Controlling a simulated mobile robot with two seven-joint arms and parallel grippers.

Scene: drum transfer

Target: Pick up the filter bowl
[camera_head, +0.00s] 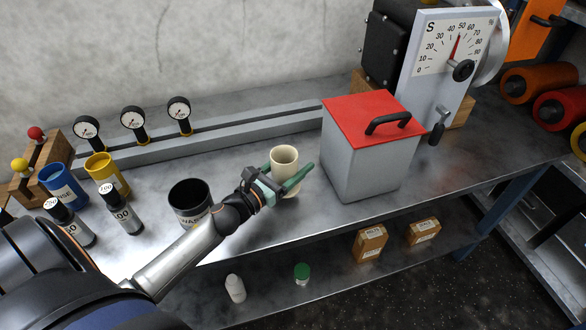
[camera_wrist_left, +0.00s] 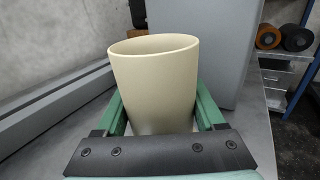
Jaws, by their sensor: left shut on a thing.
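My right gripper is not in view.
A grey box with a red lid (camera_head: 372,120) and black handle stands just right of the bowl. A black labelled cup (camera_head: 190,203) stands to the left. Blue (camera_head: 62,187) and yellow (camera_head: 107,174) cups and two weights or bottles sit further left. A rail with gauges (camera_head: 230,130) runs behind.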

